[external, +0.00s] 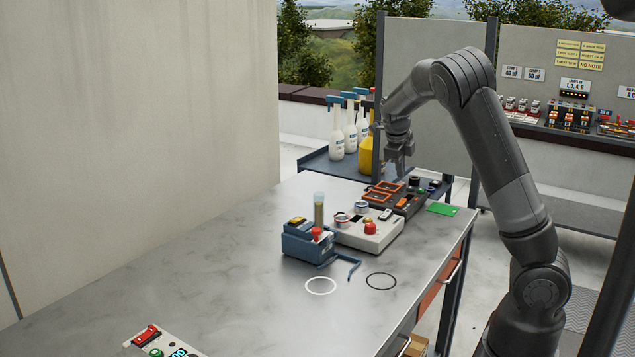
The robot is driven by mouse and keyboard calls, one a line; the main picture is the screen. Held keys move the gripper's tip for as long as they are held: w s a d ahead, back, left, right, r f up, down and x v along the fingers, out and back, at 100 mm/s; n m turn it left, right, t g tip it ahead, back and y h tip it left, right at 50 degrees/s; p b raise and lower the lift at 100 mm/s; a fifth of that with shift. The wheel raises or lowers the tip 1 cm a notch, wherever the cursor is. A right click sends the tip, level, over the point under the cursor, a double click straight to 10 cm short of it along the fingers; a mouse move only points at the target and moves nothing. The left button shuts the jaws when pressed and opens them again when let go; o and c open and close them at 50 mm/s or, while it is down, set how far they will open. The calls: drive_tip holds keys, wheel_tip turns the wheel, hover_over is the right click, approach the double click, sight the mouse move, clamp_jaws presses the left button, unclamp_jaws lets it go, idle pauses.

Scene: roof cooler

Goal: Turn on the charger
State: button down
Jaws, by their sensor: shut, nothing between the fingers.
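My gripper (400,168) is shut and empty. It points down above the far end of the grey table (250,270), over a dark box (402,197) with orange-framed bays and small knobs on its top. It appears apart from the box. I cannot tell for sure which device is the charger; this dark box looks most like one. Next to it stands a pale box (362,236) with a red button and round dials. At the front edge of the picture, a white panel (168,343) has a red switch, a green button and a lit display, partly cut off.
A blue device (308,246) with a red knob and a blue lever stands left of the pale box. A green card (442,209) lies at the table's right edge. Spray bottles (337,132) and a yellow container stand on a cart behind. The table's front middle is clear except for two rings.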

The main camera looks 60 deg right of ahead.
sight(403, 200)
drive_tip(key=x, duration=0.9)
drive_tip(key=shift+d+f, duration=0.1)
drive_tip(key=shift+f, duration=0.05)
drive_tip(key=shift+d+f, duration=0.15)
idle(0.3)
drive_tip(key=shift+a, duration=0.85)
